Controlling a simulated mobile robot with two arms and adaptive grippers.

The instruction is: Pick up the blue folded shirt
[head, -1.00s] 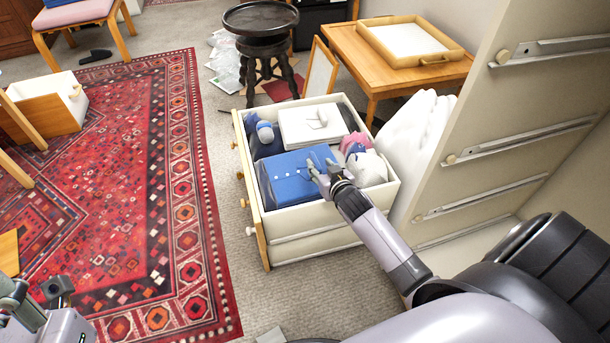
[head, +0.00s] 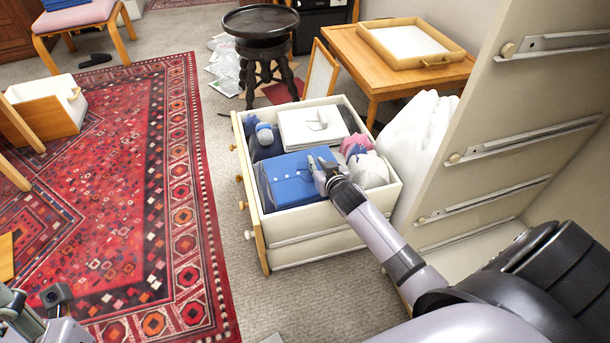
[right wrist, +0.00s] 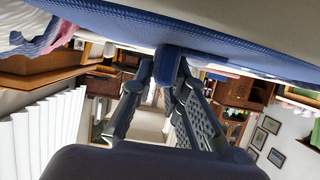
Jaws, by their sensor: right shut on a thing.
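The blue folded shirt (head: 288,184) lies at the front of the open drawer (head: 330,214) in the head view, with white buttons showing on its top. My right gripper (head: 318,168) is at the shirt's right side, its fingers shut on a pinch of blue cloth. In the right wrist view, the fingers (right wrist: 166,62) close on a blue fold, and the shirt's cloth (right wrist: 190,28) spans the top of the picture. Part of my left arm and gripper (head: 38,312) shows at the bottom left; its fingers are not clear.
The drawer also holds white folded cloth (head: 306,128), a blue-and-white rolled item (head: 264,134) and pink and white bundles (head: 368,166). A cabinet side (head: 510,110) with runners rises at right. A dark stool (head: 262,24) and wooden table (head: 400,77) stand behind.

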